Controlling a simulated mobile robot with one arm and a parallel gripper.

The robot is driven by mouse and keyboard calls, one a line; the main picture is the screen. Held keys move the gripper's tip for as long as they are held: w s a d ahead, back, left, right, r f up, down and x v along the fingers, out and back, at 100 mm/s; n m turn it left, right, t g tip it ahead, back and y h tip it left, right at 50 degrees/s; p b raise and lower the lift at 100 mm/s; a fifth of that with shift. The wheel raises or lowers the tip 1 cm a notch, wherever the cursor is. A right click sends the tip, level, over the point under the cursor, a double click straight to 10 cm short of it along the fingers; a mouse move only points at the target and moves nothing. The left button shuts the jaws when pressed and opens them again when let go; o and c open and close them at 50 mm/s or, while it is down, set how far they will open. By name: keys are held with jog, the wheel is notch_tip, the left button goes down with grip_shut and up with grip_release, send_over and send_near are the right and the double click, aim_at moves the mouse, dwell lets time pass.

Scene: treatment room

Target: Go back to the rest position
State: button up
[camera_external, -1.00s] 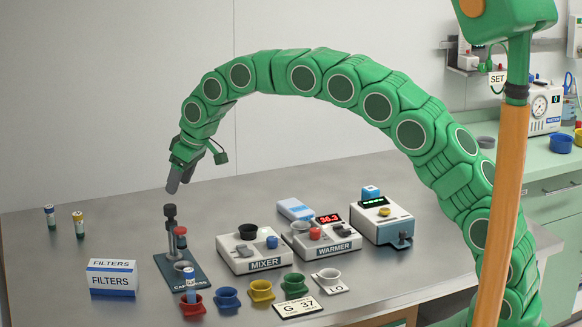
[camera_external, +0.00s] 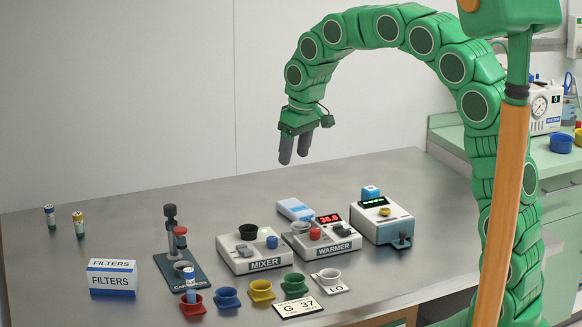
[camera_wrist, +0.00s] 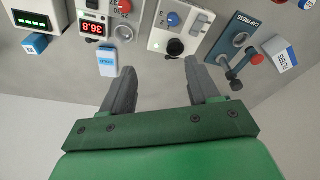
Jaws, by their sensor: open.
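My gripper (camera_external: 294,148) is open and empty, with its two grey fingers pointing down. It hangs in the air above the back part of the steel table (camera_external: 150,208), apart from everything on it. In the wrist view the fingers of my gripper (camera_wrist: 160,75) stand spread, with nothing between them. Beyond the fingertips the wrist view shows the mixer (camera_wrist: 180,30), the warmer (camera_wrist: 97,28) and the cap press (camera_wrist: 238,35).
On the table stand a filters box (camera_external: 111,277), two vials (camera_external: 50,217) at the left, coloured cups (camera_external: 227,298) along the front, a light blue packet (camera_external: 295,209) and a grey-blue device (camera_external: 381,220) with a green display. The table's back left is mostly clear.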

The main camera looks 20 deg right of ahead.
jog(key=s+d+m+g+h, duration=0.1)
jog(key=s+d+m, duration=0.1)
jog(key=s+d, duration=0.9)
jog(key=s+d+m+g, duration=0.1)
jog(key=s+d+m, duration=0.1)
jog(key=s+d, duration=0.95)
jog(key=s+d+f+g, duration=0.1)
jog(key=s, duration=0.7)
jog(key=s+f+m, duration=0.1)
jog(key=s, duration=0.7)
jog(key=shift+s+d+f+g, duration=0.15)
jog(key=shift+d+f+g, duration=0.15)
jog(key=shift+d+g, duration=0.1)
